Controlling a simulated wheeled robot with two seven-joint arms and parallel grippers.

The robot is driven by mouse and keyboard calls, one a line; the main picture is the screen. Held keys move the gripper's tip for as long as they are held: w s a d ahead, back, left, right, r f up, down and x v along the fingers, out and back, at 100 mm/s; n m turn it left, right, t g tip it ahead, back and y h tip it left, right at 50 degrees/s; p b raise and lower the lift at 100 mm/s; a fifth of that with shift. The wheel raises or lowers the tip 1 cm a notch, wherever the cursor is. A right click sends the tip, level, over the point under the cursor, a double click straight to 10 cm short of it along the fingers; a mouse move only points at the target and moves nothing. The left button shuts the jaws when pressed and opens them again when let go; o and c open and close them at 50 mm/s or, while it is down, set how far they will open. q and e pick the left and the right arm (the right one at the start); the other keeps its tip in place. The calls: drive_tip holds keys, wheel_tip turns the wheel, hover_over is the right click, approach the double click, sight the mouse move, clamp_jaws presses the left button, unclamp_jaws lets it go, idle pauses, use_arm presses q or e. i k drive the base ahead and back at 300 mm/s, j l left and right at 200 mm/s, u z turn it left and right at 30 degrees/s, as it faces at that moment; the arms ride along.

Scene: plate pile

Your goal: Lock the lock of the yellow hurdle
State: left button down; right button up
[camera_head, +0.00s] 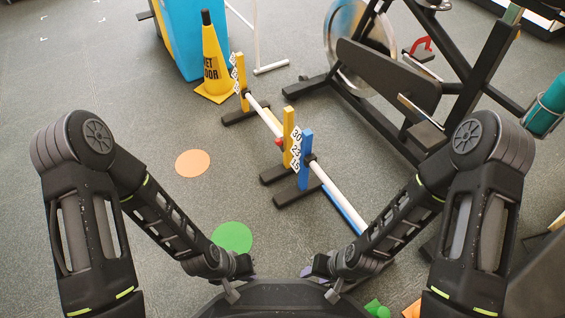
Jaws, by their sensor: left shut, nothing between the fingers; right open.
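The yellow hurdle has two yellow posts on black feet, a far post (241,80) and a near post (288,138), with a white bar (264,114) between them. A small red part (278,142) sits on the near post; I cannot tell whether it is the lock or how it is set. Number cards hang by the posts. My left gripper (232,291) is shut and empty, low at the bottom of the view. My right gripper (333,293) is open and empty, to its right. Both are well apart from the hurdle.
A blue hurdle (305,158) stands close beside the near yellow post. A yellow wet floor cone (212,62) stands behind. Exercise equipment (388,75) fills the right. Flat orange (192,163) and green (232,237) discs lie on the floor. The left floor is clear.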

sight(278, 141)
drive_tip(key=j+z, duration=0.1)
drive_tip(key=z, duration=0.3)
drive_tip(key=i+j+z, duration=0.1)
drive_tip(key=z, duration=0.35)
drive_tip(key=j+z, duration=0.15)
drive_tip(key=z, duration=0.25)
drive_tip(key=i+j+z, duration=0.1)
drive_tip(key=j+z, duration=0.2)
drive_tip(key=j, duration=0.55)
drive_tip(key=j+z, duration=0.35)
drive_tip(key=j, duration=1.25)
